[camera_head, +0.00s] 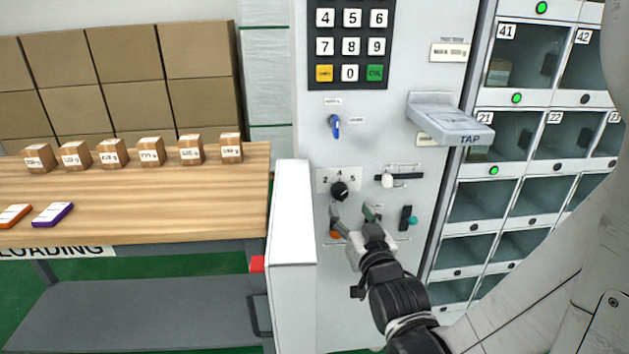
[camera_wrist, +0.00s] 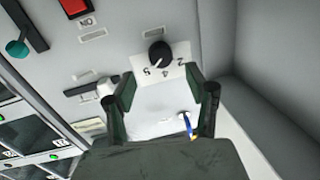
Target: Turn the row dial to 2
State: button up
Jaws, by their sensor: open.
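The row dial is a small round black knob (camera_head: 340,191) on a white plate marked 2, 4 and 5, on the light grey panel. In the wrist view the knob (camera_wrist: 159,50) shows with the numbers upside down. A faint light mark on it seems to lie toward the 5, but it is too small to be certain. My gripper (camera_head: 352,213) is open and empty just below the dial in the head view. In the wrist view its two fingers (camera_wrist: 161,76) are spread, with the knob beyond the gap between them and apparently untouched.
A blue switch (camera_head: 336,127) sits above the dial and a white-knobbed slider (camera_head: 387,180) to its right. A teal-handled lever (camera_head: 412,220) is lower right. A tap shelf (camera_head: 450,120) juts out above. Numbered compartments (camera_head: 520,135) stand right; a wooden table (camera_head: 130,195) with boxes stands left.

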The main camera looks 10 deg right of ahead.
aim_at(342, 194)
jog(key=w+b, duration=0.1)
jog(key=w, duration=0.6)
jog(key=shift+s, duration=0.1)
jog(key=c, duration=1.1)
